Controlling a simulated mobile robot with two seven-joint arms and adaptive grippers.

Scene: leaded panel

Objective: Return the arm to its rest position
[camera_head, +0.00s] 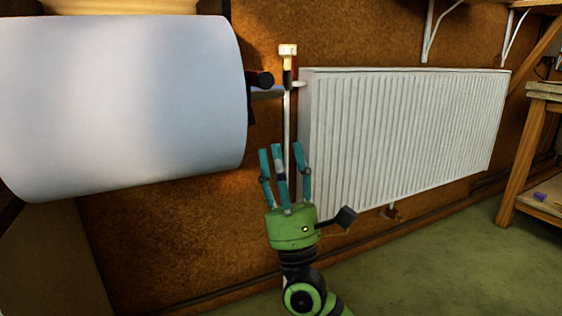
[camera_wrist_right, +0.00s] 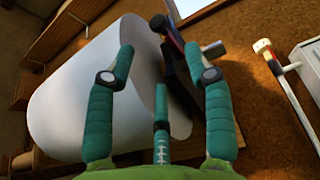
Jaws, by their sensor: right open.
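My right gripper (camera_head: 284,162) is raised in front of the brown wall, between the white roll and the radiator in the head view. Its green palm is low and its teal fingers point up. The fingers are spread apart with nothing between them. In the right wrist view the fingers of the same gripper (camera_wrist_right: 160,80) stand apart, with the white roll behind them. My left gripper is not in view.
A large white roll (camera_head: 120,105) fills the upper left. A white radiator (camera_head: 400,140) with a valve and pipe (camera_head: 288,58) hangs on the wall. A wooden shelf unit (camera_head: 535,150) stands at right. Green floor (camera_head: 440,265) is clear at lower right.

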